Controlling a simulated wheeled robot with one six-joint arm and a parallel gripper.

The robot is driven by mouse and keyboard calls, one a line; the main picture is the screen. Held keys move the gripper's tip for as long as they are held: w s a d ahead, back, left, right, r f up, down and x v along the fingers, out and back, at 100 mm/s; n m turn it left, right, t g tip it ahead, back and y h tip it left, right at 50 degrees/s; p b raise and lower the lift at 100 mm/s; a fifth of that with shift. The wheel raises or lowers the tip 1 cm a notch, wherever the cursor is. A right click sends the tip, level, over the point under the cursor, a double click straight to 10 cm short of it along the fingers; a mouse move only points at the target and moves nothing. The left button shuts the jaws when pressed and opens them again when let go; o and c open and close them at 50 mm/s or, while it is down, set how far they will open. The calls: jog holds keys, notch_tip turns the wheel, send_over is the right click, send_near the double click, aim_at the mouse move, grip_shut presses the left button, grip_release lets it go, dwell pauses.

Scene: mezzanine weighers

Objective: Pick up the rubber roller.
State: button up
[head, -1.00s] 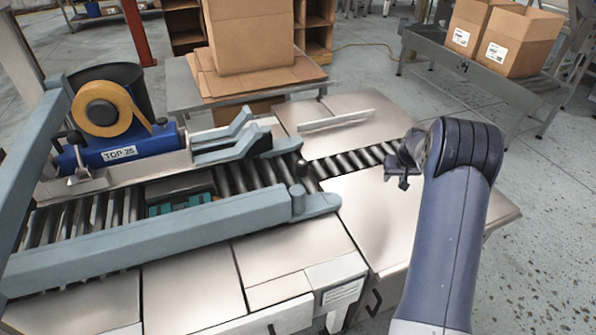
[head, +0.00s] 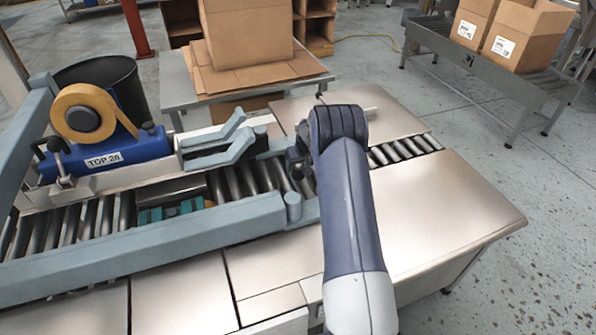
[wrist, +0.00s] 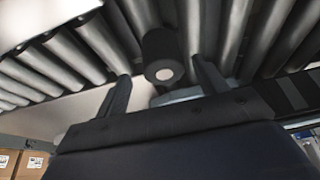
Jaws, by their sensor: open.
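The rubber roller (wrist: 163,56), a short black cylinder with a pale round end, shows in the wrist view in front of the conveyor rollers. My gripper (wrist: 161,73) is open, with one finger to each side of the roller. I cannot tell whether either finger touches it. In the head view my gripper (head: 300,167) is over the conveyor by the end of the blue-grey guide rail. The arm's end covers that spot, and I cannot clearly make out the roller there.
The conveyor's metal rollers (head: 228,183) run beneath the guide rail (head: 150,240). A blue tape unit (head: 105,155) stands to the left. The flat metal top (head: 440,215) right of the arm is clear. Cardboard boxes (head: 247,35) stand on a table behind.

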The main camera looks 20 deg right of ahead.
aim_at(299, 165)
jog(key=shift+a+x, duration=0.15)
jog(key=shift+x, duration=0.9)
jog(key=shift+a+x, duration=0.1)
jog(key=shift+x, duration=0.95)
jog(key=shift+c, duration=0.3)
jog(key=shift+r, duration=0.1)
jog(key=c, duration=1.1)
